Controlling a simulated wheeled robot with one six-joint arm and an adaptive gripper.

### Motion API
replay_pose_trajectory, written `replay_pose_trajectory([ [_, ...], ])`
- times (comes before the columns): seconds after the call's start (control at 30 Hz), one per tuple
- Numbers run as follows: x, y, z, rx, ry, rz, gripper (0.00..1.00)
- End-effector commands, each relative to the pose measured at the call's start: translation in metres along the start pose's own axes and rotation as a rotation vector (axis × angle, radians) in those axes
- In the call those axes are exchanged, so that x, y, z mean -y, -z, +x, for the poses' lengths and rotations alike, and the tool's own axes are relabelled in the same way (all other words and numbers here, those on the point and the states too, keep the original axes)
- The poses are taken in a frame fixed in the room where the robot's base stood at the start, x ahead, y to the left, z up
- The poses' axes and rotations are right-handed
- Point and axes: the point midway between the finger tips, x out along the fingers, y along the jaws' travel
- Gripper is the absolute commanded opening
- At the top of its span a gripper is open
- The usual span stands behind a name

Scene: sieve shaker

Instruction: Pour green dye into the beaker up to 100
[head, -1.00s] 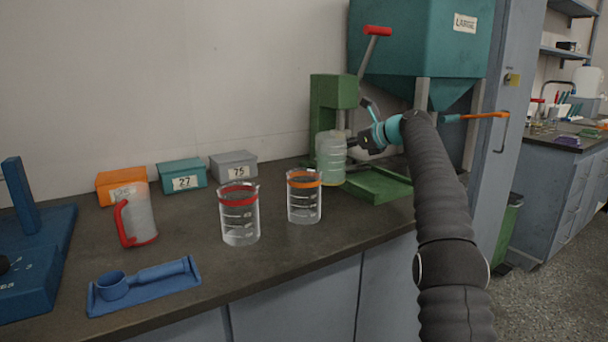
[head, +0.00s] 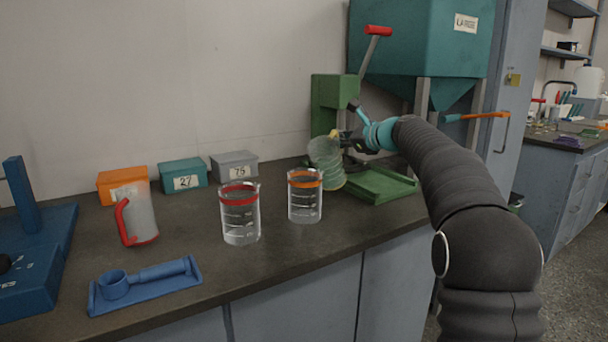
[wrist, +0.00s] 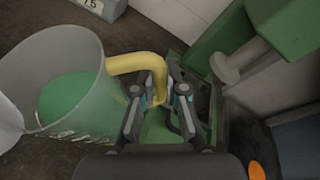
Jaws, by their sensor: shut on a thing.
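A clear jug (head: 325,164) with a yellow handle (wrist: 138,63) holds green liquid (wrist: 75,100). My gripper (head: 350,141) is shut on the yellow handle; its fingers also show in the wrist view (wrist: 157,92). The jug is held tilted above the bench, in front of the green press. Two clear beakers stand upright on the bench to the left of and nearer than the jug: one with an orange band (head: 304,204), one with a red band (head: 240,222). Neither shows green liquid. The jug's mouth is apart from both beakers.
A red-handled jug (head: 143,215) and a blue tray with a scoop (head: 150,292) are at the left. Three small boxes, orange (head: 121,184), teal (head: 182,174) and grey (head: 234,166), line the wall. A green press (head: 332,100) with a tray base (head: 380,186) stands behind my gripper.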

Motion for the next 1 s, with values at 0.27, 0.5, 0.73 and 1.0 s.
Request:
replay_pose_trajectory([
  [0.27, -0.006, -0.021, -0.010, 0.023, 0.046, -0.110, 0.00],
  [0.5, -0.005, -0.024, -0.011, 0.026, 0.053, -0.126, 0.00],
  [0.73, -0.005, -0.026, -0.012, 0.029, 0.061, -0.142, 0.00],
  [1.0, -0.006, -0.029, -0.013, 0.033, 0.069, -0.163, 0.00],
])
